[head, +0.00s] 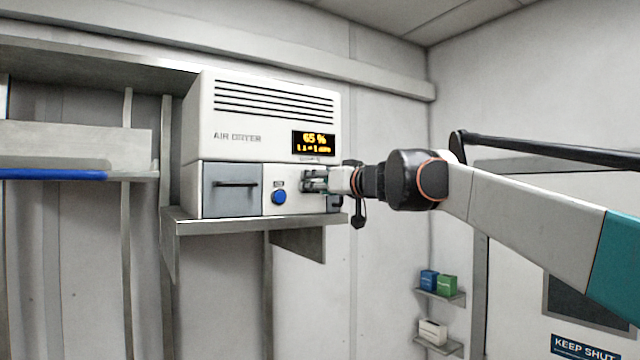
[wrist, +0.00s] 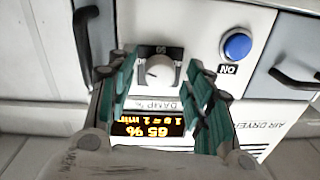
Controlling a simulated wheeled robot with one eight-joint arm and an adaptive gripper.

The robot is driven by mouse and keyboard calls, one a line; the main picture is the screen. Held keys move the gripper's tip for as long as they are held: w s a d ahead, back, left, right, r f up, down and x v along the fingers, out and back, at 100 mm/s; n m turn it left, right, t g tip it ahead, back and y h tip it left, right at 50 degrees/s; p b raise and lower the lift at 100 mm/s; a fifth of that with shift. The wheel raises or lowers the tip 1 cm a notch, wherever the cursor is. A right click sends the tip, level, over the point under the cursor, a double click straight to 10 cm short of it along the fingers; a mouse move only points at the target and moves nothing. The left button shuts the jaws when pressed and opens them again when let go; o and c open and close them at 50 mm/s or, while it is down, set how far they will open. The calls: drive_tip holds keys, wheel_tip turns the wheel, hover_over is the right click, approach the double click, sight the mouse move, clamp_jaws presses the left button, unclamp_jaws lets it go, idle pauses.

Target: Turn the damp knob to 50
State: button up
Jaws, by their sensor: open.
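The damp knob (wrist: 159,71) is a round pale knob on a dark plate on the dryer's front, labelled DAMP %, with a 50 mark beyond it in the wrist view. My gripper (wrist: 160,66) is open, its teal fingers on either side of the knob; I cannot tell whether they touch it. In the head view my gripper (head: 315,181) is at the dryer's lower front and hides the knob. The amber display (head: 314,143) reads 65 %; it shows upside down in the wrist view (wrist: 148,130).
The white air dryer (head: 262,120) stands on a wall shelf (head: 250,228). A blue ON button (head: 279,197) is left of my gripper, beside a grey drawer (head: 232,190) with a dark handle. Small boxes (head: 438,283) sit on shelves at lower right.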

drive_tip(key=shift+c, duration=0.4)
drive_tip(key=c, duration=1)
drive_tip(key=shift+o, duration=0.2)
drive_tip(key=shift+m, duration=0.3)
drive_tip(key=m, duration=1.3)
drive_tip(key=shift+t, duration=0.3)
drive_tip(key=shift+m, duration=0.4)
